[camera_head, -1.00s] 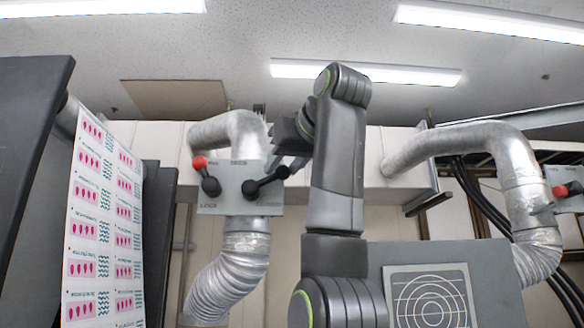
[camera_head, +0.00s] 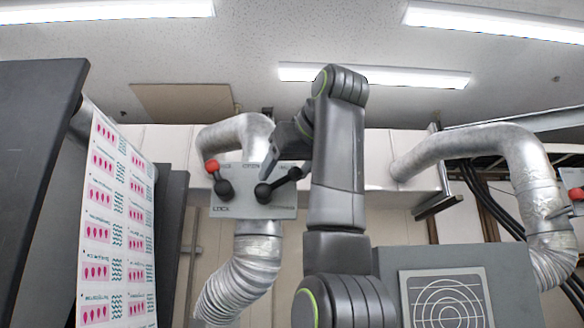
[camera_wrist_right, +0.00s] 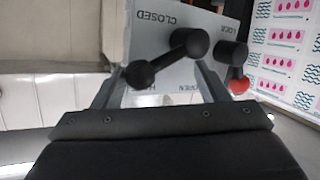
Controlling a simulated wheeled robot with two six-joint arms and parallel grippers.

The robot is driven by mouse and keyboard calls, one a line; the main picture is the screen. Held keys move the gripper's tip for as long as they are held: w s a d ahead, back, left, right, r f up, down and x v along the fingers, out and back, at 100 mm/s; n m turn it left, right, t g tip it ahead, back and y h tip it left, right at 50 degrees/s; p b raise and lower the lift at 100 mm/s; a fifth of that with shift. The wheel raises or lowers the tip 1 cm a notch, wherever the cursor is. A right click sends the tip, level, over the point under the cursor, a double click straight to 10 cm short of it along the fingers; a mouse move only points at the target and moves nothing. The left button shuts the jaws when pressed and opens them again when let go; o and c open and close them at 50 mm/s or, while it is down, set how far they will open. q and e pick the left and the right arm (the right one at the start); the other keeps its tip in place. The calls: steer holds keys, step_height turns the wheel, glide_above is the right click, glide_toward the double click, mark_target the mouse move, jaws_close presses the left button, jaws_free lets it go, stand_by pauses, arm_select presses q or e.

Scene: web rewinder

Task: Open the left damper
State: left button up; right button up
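The left damper's grey plate (camera_head: 245,207) sits on a silver duct, left of centre in the head view. Its black handle (camera_head: 276,184) runs from a round hub up and right to a knob. Beside it is a short lever with a red knob (camera_head: 212,166), pointing up, away from the LOCK mark. My right gripper (camera_head: 283,160) is in front of the plate's upper right. In the right wrist view my open fingers (camera_wrist_right: 157,92) stand either side of the black handle's knob (camera_wrist_right: 138,75); contact cannot be told. CLOSED shows at the hub side. My left gripper is not in view.
A printed web (camera_head: 110,220) and dark machine panels stand at the left. A second duct (camera_head: 515,165) with another red knob (camera_head: 576,193) is at the right. A grey panel with a circle pattern (camera_head: 443,300) is at the lower right.

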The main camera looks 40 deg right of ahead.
steer(key=shift+s+d+r, duration=0.15)
steer(key=shift+s+d, duration=0.05)
steer(key=shift+s, duration=0.6)
steer(key=b+v, duration=0.3)
steer(key=v, duration=1.3)
steer(key=shift+a+b, duration=0.3)
steer(key=shift+b, duration=0.05)
